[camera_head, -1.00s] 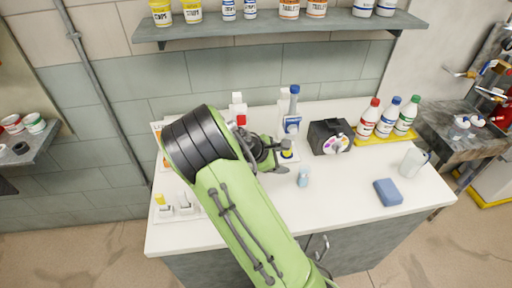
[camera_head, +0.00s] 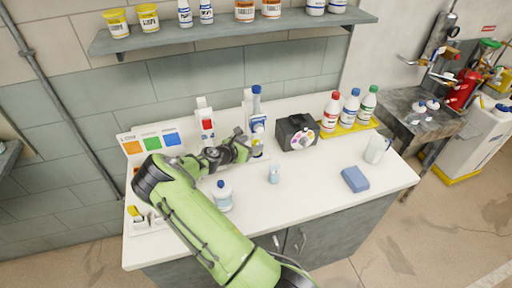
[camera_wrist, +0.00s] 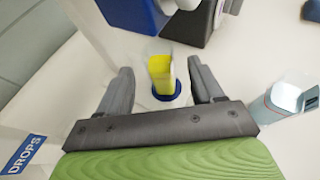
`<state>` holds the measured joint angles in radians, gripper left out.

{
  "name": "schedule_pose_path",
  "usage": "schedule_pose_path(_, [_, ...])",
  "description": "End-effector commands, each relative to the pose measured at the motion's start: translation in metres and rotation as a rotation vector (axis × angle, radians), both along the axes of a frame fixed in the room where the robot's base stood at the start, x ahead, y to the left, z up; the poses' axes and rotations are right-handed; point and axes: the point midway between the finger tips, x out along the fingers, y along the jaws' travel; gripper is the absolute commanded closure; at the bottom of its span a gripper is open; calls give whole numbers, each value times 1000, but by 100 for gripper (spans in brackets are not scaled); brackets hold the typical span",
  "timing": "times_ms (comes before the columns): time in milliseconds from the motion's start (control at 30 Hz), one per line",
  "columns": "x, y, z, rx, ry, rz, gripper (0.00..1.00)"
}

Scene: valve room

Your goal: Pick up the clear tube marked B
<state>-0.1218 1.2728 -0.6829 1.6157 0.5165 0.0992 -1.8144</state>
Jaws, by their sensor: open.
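My gripper (camera_head: 246,147) is open at the back of the white counter, in front of a white and blue dispenser (camera_head: 257,124). In the wrist view my gripper (camera_wrist: 160,82) has its fingers apart on either side of a small clear-walled tube with yellow contents (camera_wrist: 161,66). The tube stands upright on a round blue base (camera_wrist: 168,94), with a gap to each finger. A second clear tube with pale blue contents (camera_wrist: 285,100) stands outside the right finger; in the head view the pale blue tube (camera_head: 274,174) stands on the open counter. I cannot read a letter B on either.
A black box with a coloured dial (camera_head: 297,133) stands right of the dispenser. A white bottle with blue cap (camera_head: 222,196) stands near my arm. A blue sponge (camera_head: 355,179), a clear beaker (camera_head: 376,149) and bottles on a yellow tray (camera_head: 352,127) are to the right.

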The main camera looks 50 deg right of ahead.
Motion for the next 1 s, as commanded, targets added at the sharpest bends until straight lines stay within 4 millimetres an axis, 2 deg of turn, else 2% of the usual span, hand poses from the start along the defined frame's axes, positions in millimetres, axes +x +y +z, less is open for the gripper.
schedule_pose_path(100, [2, -24, -9, 1, 0, -3, 34])
schedule_pose_path(200, [3, -37, -14, 1, 0, -2, 34])
schedule_pose_path(467, [4, -40, -16, 1, 0, -1, 35])
schedule_pose_path(867, [4, -39, -15, 1, 0, -1, 96])
schedule_pose_path(1000, [4, -39, -15, 0, -1, -1, 96])
